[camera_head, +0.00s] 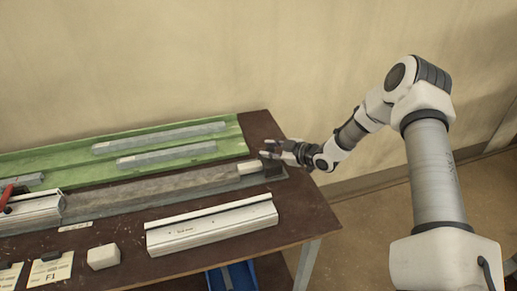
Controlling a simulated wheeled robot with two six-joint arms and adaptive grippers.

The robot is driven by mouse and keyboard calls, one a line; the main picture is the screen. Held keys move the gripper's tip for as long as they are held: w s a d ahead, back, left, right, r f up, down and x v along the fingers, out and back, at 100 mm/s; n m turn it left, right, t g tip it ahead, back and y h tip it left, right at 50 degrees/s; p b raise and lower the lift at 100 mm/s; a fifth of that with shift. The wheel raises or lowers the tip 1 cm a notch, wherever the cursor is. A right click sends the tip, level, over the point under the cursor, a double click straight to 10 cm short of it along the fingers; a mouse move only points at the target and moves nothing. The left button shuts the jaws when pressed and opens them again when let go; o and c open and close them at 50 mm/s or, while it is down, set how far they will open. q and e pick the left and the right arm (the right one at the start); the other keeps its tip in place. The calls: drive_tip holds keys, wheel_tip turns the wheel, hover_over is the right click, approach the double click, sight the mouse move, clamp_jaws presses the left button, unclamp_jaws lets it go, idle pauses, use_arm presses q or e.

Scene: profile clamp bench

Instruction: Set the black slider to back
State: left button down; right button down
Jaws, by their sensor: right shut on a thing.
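The black slider (272,168) appears to be the small dark block at the right end of the long grey rail (150,193) on the bench. My right gripper (268,149) reaches in from the right, just above the rail's right end, with its fingers pointing left. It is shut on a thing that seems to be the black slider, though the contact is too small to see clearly. A pale block (249,168) sits on the rail just left of the slider. My left gripper is out of view.
A green tray (232,140) with grey bars (165,155) lies behind the rail. A long silver profile (212,226), a white block (103,257) and labelled cards (50,272) lie in front. A clamp with a red handle (8,194) stands at left. A blue bin (232,277) is below.

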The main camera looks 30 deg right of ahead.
drive_tip(key=shift+d, duration=0.1)
drive_tip(key=c, duration=0.8)
unclamp_jaws()
drive_tip(key=shift+d, duration=0.1)
drive_tip(key=shift+c, duration=0.2)
drive_tip(key=shift+d+f, duration=0.1)
drive_tip(key=shift+d, duration=0.05)
drive_tip(key=shift+s+r, duration=0.3)
drive_tip(key=shift+s, duration=0.15)
drive_tip(key=v, duration=0.6)
drive_tip(key=shift+s, duration=0.25)
drive_tip(key=shift+d, duration=0.15)
